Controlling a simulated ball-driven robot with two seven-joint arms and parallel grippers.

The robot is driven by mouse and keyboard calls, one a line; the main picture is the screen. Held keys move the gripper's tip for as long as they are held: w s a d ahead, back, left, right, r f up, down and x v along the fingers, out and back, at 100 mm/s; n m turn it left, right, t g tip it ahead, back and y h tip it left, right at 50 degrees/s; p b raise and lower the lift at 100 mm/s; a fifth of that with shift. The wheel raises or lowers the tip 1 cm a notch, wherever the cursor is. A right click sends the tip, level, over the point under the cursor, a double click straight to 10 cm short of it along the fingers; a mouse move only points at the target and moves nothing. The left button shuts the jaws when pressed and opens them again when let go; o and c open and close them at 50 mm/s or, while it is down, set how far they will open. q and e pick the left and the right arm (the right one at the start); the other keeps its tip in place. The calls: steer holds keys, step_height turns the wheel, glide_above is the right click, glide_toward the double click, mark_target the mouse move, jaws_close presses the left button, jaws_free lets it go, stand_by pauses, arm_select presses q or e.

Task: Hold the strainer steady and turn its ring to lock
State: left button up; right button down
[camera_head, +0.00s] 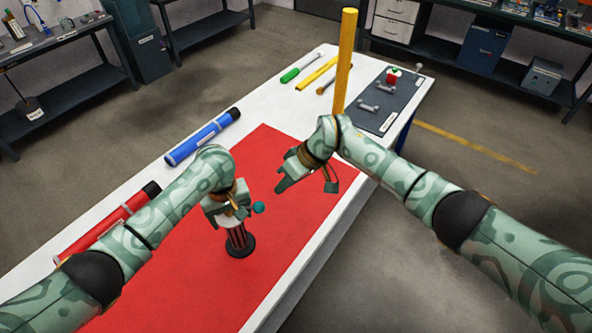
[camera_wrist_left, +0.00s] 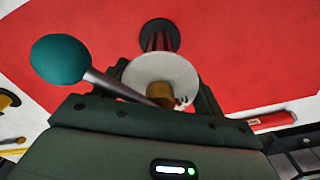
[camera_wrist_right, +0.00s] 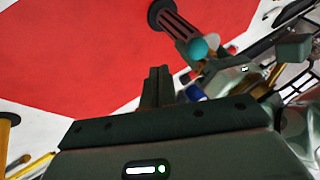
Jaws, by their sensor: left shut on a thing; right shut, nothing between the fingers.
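The strainer (camera_head: 239,241) is a dark, red-striped upright cylinder on a round black base, standing on a red mat (camera_head: 180,285). It also shows in the left wrist view (camera_wrist_left: 160,38) and in the right wrist view (camera_wrist_right: 174,22). A lever with a teal ball knob (camera_head: 258,208) sticks out near its top. My left gripper (camera_head: 232,212) is shut at the strainer's top, with its fingers beside a white disc (camera_wrist_left: 160,75) and a brown centre post (camera_wrist_left: 160,93); the exact grip is partly hidden. My right gripper (camera_wrist_right: 155,85) is shut and empty, apart from the strainer and its knob.
On the white table lie a blue tube (camera_head: 203,137), a red tube (camera_head: 108,222), a green-handled tool (camera_head: 301,67) and a yellow bar (camera_head: 316,73). A tall yellow post (camera_head: 344,60) stands behind my right wrist. A dark tray (camera_head: 382,108) holds small metal parts. The mat's front is clear.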

steer(key=shift+s+a+f, duration=0.15)
steer(key=shift+s+a, duration=0.45)
steer(key=shift+a, duration=0.1)
steer(key=shift+s+a+f, duration=0.1)
steer(key=shift+s+a, duration=0.45)
steer(key=shift+a, duration=0.1)
steer(key=shift+s, duration=0.6)
steer(key=s+a, duration=0.5)
steer(key=s, duration=0.4)
steer(key=shift+s, duration=0.2)
steer(key=shift+w, duration=0.1)
steer(key=shift+w+a+r, duration=0.1)
steer(key=shift+w+r, duration=0.05)
steer(key=shift+w, duration=0.7)
